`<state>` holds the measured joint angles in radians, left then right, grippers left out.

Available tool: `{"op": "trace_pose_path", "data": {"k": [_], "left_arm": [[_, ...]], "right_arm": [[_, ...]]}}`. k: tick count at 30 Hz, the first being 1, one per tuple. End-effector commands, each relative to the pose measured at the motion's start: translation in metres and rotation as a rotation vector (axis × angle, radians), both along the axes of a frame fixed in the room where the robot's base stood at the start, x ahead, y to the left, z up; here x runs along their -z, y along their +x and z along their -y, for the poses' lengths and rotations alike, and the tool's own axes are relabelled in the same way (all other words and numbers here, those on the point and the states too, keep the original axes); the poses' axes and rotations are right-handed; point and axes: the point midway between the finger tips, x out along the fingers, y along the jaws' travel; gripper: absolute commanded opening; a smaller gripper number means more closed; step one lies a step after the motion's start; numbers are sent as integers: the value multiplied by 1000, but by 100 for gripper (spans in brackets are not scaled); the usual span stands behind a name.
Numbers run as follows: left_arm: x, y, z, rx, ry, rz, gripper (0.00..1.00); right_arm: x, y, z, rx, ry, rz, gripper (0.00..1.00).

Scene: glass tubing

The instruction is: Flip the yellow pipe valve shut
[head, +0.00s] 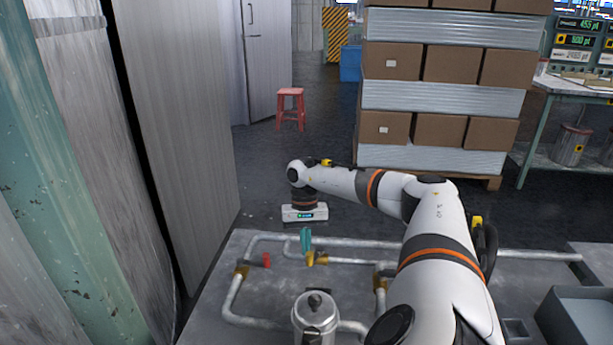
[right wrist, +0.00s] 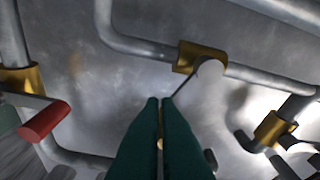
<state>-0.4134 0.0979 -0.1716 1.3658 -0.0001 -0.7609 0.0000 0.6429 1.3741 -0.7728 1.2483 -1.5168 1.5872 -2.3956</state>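The yellow valve handle (head: 310,258) is small and stands by a brass fitting (head: 321,259) on the middle pipe. In the right wrist view the brass fitting (right wrist: 200,58) has a thin stem leading toward my fingers. A yellow sliver shows in the slit between the fingers, and they hide the rest of the handle. My right gripper (head: 305,250) points down at the handle. Its teal fingers (right wrist: 160,100) are close together with only a narrow slit; whether they touch the handle is unclear. My left gripper is not in view.
A red valve handle (head: 266,260), also in the right wrist view (right wrist: 45,120), sits left of the yellow one. A metal canister (head: 314,318) stands in front. Pipes cross the grey bench (head: 225,295). A grey bin (head: 580,320) is at the right.

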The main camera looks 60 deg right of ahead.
Motion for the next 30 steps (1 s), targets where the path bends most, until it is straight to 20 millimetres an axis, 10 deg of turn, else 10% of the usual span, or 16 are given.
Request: {"op": "trace_pose_path", "data": {"k": [30], "left_arm": [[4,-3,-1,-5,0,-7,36]], "right_arm": [[0,-10,-5,2,1,0,0]]}}
